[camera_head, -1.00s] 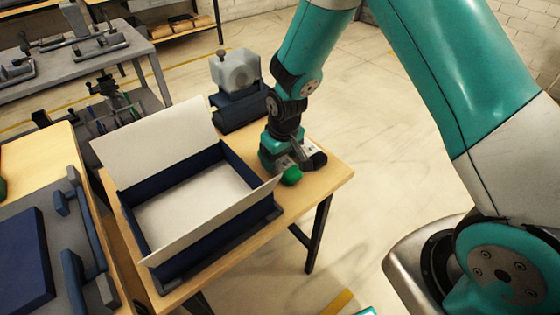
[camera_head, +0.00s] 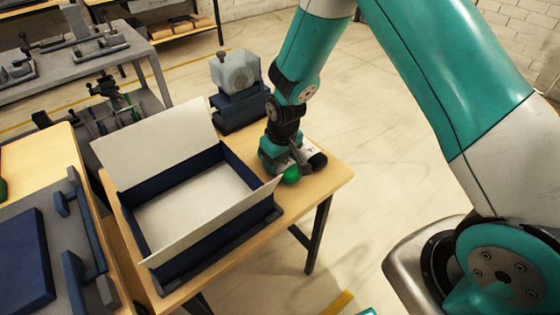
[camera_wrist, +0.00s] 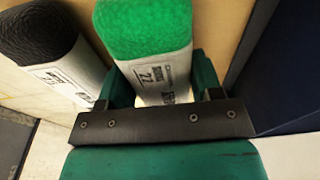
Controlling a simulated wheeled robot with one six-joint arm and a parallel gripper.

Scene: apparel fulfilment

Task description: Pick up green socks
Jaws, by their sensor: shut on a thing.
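The green socks (camera_wrist: 142,32) are a rolled bundle with a white printed paper band. They fill the space between the two fingers of my gripper (camera_wrist: 158,95) in the wrist view, and the fingers are shut on the band. In the head view the green end (camera_head: 291,175) shows below my gripper (camera_head: 288,163), low over the right part of the wooden table. A black rolled pair of socks (camera_wrist: 40,35) with a similar band lies beside the green one, to its left in the wrist view. It also shows in the head view (camera_head: 317,161).
An open box (camera_head: 158,241) with dark blue walls and raised white flaps stands left of my gripper; its inside looks empty. A dark blue device (camera_head: 239,108) with a grey top stands behind. A blue wall fills the wrist view's right side.

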